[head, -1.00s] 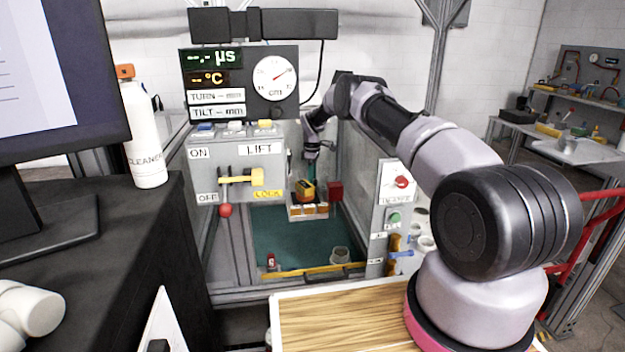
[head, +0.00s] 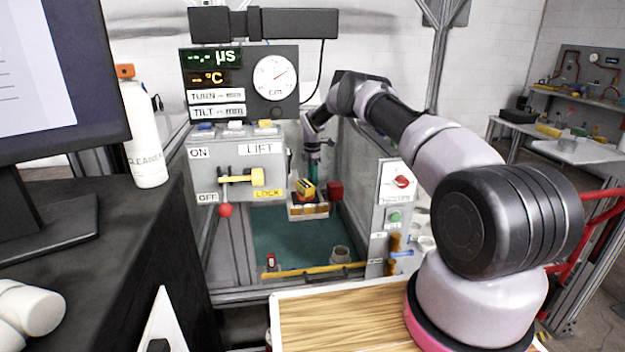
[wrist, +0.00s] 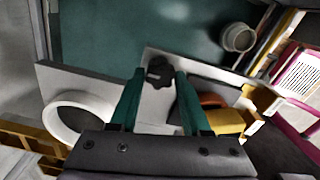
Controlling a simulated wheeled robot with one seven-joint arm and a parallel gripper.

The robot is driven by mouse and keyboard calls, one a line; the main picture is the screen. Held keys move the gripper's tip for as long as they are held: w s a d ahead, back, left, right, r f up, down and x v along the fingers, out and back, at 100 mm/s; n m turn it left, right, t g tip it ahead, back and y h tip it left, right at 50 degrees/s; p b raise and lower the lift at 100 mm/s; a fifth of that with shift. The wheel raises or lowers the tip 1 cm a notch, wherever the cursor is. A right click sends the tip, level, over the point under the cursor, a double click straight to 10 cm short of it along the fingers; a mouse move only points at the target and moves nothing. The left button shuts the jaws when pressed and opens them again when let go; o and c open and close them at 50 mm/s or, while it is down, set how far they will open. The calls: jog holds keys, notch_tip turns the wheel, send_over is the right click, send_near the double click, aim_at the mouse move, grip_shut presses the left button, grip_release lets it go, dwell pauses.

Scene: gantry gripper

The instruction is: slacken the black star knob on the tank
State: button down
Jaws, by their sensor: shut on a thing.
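The black star knob (wrist: 160,72) sits on a pale grey plate (wrist: 148,57) in the wrist view, over the teal-floored tank (head: 290,238). My gripper (wrist: 160,74) has its two green fingers on either side of the knob and is shut on it. In the head view my gripper (head: 313,170) reaches down at the back of the tank. The knob cannot be made out there.
A yellow and black part (head: 306,189) and a red block (head: 335,191) are close to my gripper. A white ring (wrist: 55,128) is left of the fingers. A grey cup (head: 340,254) stands in the tank. The lift panel (head: 236,170) is to the left.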

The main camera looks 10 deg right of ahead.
dwell(0.4)
jog(key=shift+c, duration=1.9)
grip_release()
notch_tip(320, 180, up, 11)
jog(key=shift+f, duration=0.1)
